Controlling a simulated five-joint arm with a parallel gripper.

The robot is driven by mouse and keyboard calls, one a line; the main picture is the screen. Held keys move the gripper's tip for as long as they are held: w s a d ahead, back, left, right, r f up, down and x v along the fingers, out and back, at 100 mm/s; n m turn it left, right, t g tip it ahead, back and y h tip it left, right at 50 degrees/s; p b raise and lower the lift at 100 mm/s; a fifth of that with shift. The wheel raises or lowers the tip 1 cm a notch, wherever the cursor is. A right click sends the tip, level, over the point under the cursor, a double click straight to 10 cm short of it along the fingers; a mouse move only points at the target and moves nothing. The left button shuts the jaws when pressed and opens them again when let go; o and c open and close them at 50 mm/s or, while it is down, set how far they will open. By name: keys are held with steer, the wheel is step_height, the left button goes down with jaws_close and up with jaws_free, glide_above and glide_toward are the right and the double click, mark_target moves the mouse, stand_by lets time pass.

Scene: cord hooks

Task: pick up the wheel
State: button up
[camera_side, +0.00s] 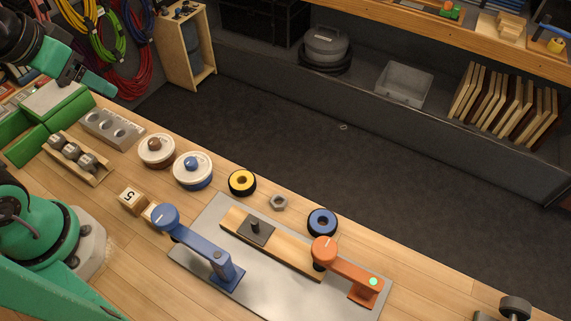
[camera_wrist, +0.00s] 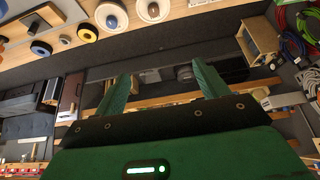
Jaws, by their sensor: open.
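Two small black-tyred wheels lie flat on the wooden bench: one with a yellow hub (camera_side: 242,182) and one with a blue hub (camera_side: 322,222). I cannot tell which one the task means. In the wrist view the yellow-hub wheel (camera_wrist: 88,33) and the blue-hub wheel (camera_wrist: 40,47) show at the upper left. My gripper (camera_wrist: 160,82) has its two green fingers wide apart with nothing between them. In the side view it is at the upper left, above the bench's far left end, well away from both wheels.
A metal nut (camera_side: 279,202) lies between the wheels. Two white-topped spools, brown-centred (camera_side: 156,150) and blue-centred (camera_side: 193,170), stand to the left. A metal plate (camera_side: 200,252) carries a wooden bar (camera_side: 290,254), a blue lever clamp (camera_side: 205,250) and an orange one (camera_side: 350,272).

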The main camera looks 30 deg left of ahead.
steer(key=shift+o, duration=0.5)
steer(key=n+g, duration=0.4)
steer(key=g, duration=0.2)
glide_above(242, 176)
steer(key=shift+s+d+f, duration=0.1)
steer(key=shift+d+f, duration=0.1)
steer(key=shift+f, duration=4.6)
steer(key=shift+s+d+f, duration=0.1)
steer(key=shift+d+f, duration=0.05)
steer(key=shift+f, duration=4.65)
steer(key=shift+f, duration=0.1)
steer(key=shift+a+f, duration=0.1)
steer(key=shift+f, duration=2.4)
